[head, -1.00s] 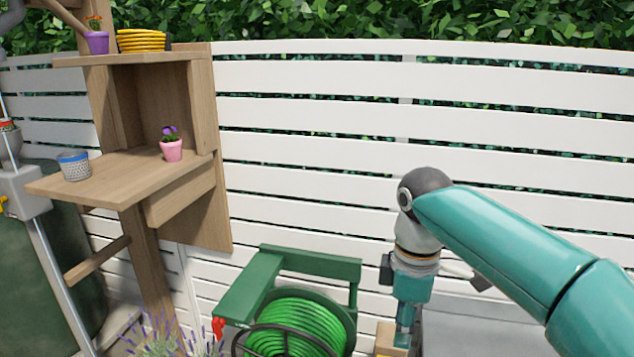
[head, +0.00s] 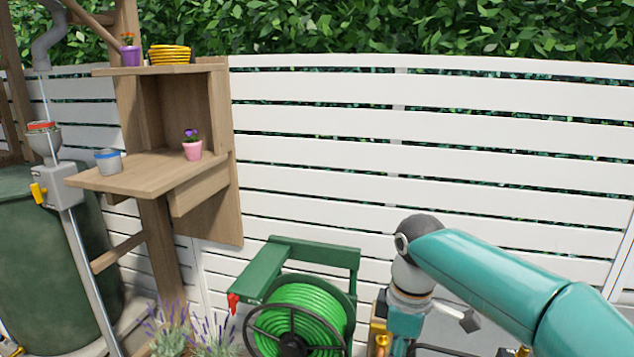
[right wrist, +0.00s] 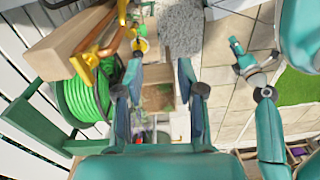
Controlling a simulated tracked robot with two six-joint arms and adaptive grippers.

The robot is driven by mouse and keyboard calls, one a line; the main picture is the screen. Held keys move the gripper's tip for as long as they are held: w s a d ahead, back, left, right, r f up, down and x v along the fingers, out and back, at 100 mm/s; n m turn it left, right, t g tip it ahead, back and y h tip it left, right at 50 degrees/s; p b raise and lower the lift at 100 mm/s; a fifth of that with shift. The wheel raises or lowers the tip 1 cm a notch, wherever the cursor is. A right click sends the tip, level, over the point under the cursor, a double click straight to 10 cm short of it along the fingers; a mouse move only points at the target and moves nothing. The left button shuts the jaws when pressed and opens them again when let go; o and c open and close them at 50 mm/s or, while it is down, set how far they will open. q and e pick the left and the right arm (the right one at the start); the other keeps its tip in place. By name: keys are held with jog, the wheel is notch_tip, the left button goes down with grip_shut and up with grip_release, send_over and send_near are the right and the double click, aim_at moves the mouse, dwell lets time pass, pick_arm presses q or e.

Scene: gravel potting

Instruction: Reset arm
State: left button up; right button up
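My right arm comes in from the right of the head view, bent at the elbow with its forearm pointing down. Its gripper is cut off by the bottom edge there. In the right wrist view my right gripper (right wrist: 159,92) has its two dark teal fingers spread wide with nothing between them. A teal and grey arm, apparently my left one, shows at the right of that view. Its gripper (right wrist: 236,45) is over the paving, too small to read. The left arm does not show in the head view.
A green hose reel (head: 296,318) stands by the white slatted fence (head: 320,150). A wooden shelf (head: 140,180) holds pots. Paving (right wrist: 225,100) lies open to the right.

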jog(key=s+a+f+m+y, duration=0.1)
jog(key=s+f+m, duration=0.15)
jog(key=f, duration=0.85)
jog(key=s+a+f+m+y, duration=0.1)
jog(key=f+m, duration=0.2)
jog(key=f, duration=0.9)
jog(key=s+f+m+y, duration=0.1)
jog(key=s+f+m, duration=0.9)
jog(key=s+f, duration=0.5)
jog(key=s, duration=0.2)
jog(key=shift+s+d+f+t+y, duration=0.2)
jog(key=shift+s+d+t+y, duration=0.1)
jog(key=shift+s+d, duration=0.1)
